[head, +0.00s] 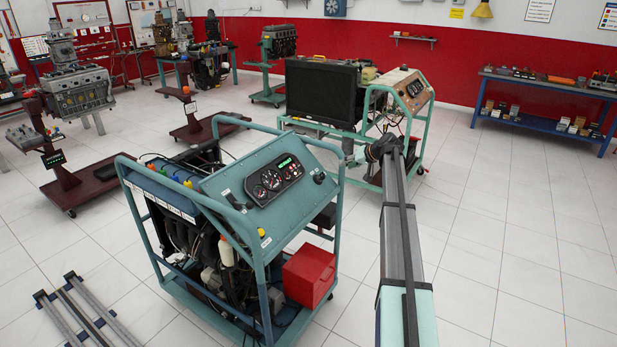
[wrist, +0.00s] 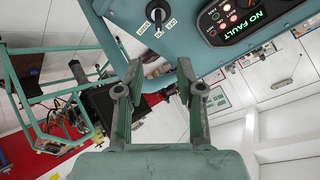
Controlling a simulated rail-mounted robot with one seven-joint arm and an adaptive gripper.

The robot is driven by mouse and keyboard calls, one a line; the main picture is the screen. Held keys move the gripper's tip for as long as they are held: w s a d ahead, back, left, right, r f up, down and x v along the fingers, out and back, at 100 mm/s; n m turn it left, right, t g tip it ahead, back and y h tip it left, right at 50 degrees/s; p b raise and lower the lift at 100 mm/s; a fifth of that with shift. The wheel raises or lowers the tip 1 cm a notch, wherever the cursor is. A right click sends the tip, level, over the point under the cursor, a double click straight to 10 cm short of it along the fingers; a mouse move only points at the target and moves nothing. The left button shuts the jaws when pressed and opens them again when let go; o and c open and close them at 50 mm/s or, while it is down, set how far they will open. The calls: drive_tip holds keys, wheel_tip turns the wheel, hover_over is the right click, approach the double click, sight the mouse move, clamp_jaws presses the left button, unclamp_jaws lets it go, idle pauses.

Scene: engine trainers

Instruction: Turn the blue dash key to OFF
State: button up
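The blue dash panel (head: 240,203) tops the near engine trainer. Its key switch (head: 319,177) is a small dark knob right of the gauge cluster.
The gauge cluster (head: 273,178) has a lit green display, reading NO FAULT in the wrist view (wrist: 268,15). A blue tube frame (head: 259,290) surrounds the trainer, with a red box (head: 309,275) low beside it. Another trainer (head: 321,92) stands behind. Floor at right is clear.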

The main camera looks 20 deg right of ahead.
sight(324, 174)
drive_tip(key=p+x, duration=0.5)
drive_tip(key=x, duration=1.2)
drive_tip(key=shift+s+f, duration=0.1)
drive_tip(key=shift+f, duration=0.05)
clamp_jaws()
